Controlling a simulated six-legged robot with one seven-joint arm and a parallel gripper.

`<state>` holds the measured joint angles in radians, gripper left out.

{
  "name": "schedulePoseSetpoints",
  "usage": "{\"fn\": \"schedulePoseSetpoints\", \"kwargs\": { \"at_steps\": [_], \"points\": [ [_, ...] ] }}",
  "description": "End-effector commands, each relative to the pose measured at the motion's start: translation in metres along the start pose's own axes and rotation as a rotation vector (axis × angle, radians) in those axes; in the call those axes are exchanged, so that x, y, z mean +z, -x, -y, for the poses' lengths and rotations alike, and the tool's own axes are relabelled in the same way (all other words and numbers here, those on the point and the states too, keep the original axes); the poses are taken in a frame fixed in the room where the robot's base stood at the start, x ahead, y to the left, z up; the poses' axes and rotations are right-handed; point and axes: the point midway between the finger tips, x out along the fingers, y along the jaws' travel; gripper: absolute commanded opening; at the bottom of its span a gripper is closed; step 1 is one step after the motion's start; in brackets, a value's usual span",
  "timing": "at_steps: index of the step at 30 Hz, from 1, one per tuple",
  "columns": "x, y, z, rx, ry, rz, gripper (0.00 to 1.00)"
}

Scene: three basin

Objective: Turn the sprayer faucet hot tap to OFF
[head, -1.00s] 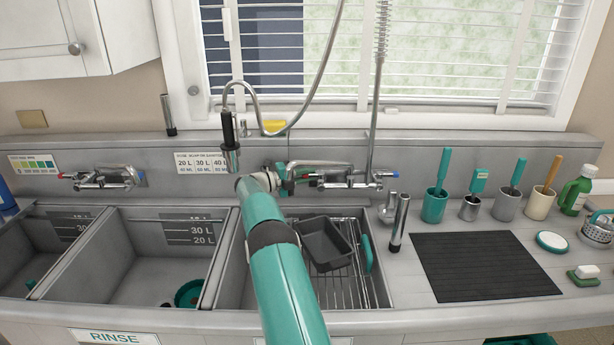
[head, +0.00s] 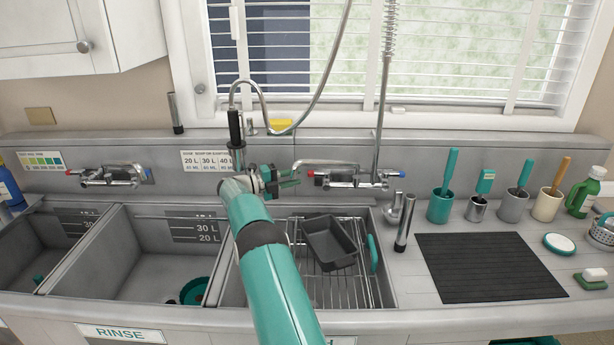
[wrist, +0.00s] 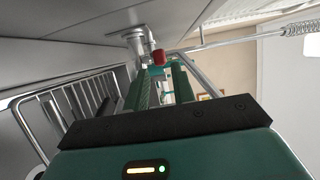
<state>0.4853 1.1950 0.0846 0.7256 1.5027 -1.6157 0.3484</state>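The sprayer faucet (head: 350,180) is a chrome wall fitting behind the right basin, with a tall riser and spring. Its red-marked hot tap (head: 311,174) is at the left end; a blue-marked tap (head: 402,174) is at the right end. My gripper (head: 292,178) is just left of the hot tap, pointing toward it, with a small gap between. In the wrist view, the red tap end (wrist: 158,56) shows past the tips of the two green fingers (wrist: 162,74). The fingers are apart with nothing held. The handle's exact angle is hard to tell.
A hanging black spray head (head: 236,130) is close above my wrist. A dark tray (head: 330,242) sits on the wire rack (head: 330,290) in the right basin, below the faucet. A chrome lever fitting (head: 403,222) stands to the right. Another faucet (head: 108,176) is far left.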

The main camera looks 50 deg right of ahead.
Motion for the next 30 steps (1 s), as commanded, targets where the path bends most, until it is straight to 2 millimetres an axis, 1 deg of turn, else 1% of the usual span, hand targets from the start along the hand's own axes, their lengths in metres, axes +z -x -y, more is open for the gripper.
{"fn": "schedulePoseSetpoints", "kwargs": {
  "at_steps": [1, 3, 6, 10, 15, 30],
  "points": [
    [0.001, 0.013, 0.0, 0.001, 0.0, 0.003, 0.25],
    [0.001, 0.028, -0.001, 0.001, 0.001, 0.003, 0.25],
    [0.0, 0.045, 0.0, 0.0, 0.001, 0.001, 0.25],
    [0.0, 0.06, 0.0, 0.0, 0.001, 0.0, 0.25],
    [0.0, 0.065, 0.0, 0.0, 0.001, -0.001, 0.25],
    [0.0, 0.065, 0.0, 0.0, 0.001, -0.001, 0.25]
  ]
}}
